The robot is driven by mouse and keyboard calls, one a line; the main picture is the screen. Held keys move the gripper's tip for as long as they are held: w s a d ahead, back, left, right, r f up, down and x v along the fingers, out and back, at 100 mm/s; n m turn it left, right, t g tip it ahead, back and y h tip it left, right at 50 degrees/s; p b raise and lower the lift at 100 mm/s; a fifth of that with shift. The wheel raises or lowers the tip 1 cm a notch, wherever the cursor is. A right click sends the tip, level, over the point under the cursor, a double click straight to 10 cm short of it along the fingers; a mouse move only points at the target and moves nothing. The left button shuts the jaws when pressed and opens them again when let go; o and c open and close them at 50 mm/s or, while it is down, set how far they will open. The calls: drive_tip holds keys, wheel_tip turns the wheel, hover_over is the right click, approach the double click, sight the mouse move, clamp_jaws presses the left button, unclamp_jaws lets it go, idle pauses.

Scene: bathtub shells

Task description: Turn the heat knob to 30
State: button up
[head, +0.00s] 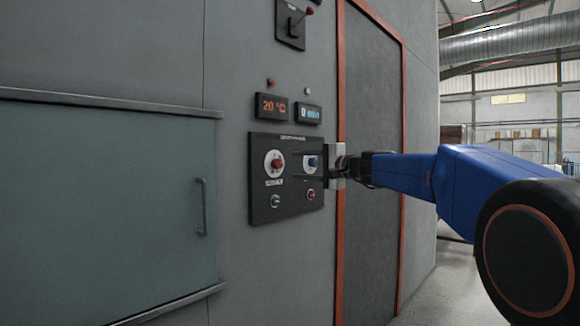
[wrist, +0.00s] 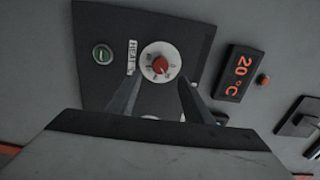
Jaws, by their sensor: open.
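The heat knob (head: 277,164) is red on a round white dial, at the left of a dark control panel (head: 262,210). In the wrist view the red knob (wrist: 160,64) sits beside a "HEAT" label, with its dial marks too small to read. The display (head: 271,107) above reads 20 °C, and it also shows in the wrist view (wrist: 241,73). My gripper (head: 300,165) is open in front of the panel's right part. In the wrist view its fingers (wrist: 160,80) point toward the dial, one to each side, with nothing between them gripped. Contact cannot be told.
A blue knob (head: 312,161) is right of the heat knob, partly behind my gripper. A green button (head: 276,201) and a red button (head: 310,195) lie below. A second display (head: 309,114) reads 0 min. A lever switch (head: 291,25) is above; a handled door (head: 110,190) is left.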

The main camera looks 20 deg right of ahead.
drive_tip(key=v, duration=0.9)
drive_tip(key=shift+s, duration=0.3)
drive_tip(key=shift+d, duration=0.1)
drive_tip(key=s+a+f+n+g+h, duration=0.25)
drive_tip(key=s+a+f, duration=0.25)
drive_tip(key=s+f, duration=0.55)
drive_tip(key=s+a+f+n+g+h, duration=0.1)
drive_tip(key=s+a+f+n+g, duration=0.25)
drive_tip(key=s+a+f, duration=0.65)
drive_tip(key=s+d+f+n+g+h, duration=0.2)
drive_tip(key=s+d+f, duration=0.3)
drive_tip(key=s+f, duration=0.4)
drive_tip(key=s+d+f+n+g+h, duration=0.2)
drive_tip(key=s+f, duration=0.7)
drive_tip(key=f, duration=0.7)
drive_tip(key=d+n+h, duration=0.1)
drive_tip(key=d+h, duration=0.1)
drive_tip(key=d, duration=0.1)
drive_tip(key=shift+s, duration=0.2)
drive_tip(key=shift+w+d+r, duration=0.1)
drive_tip(key=shift+r, duration=0.05)
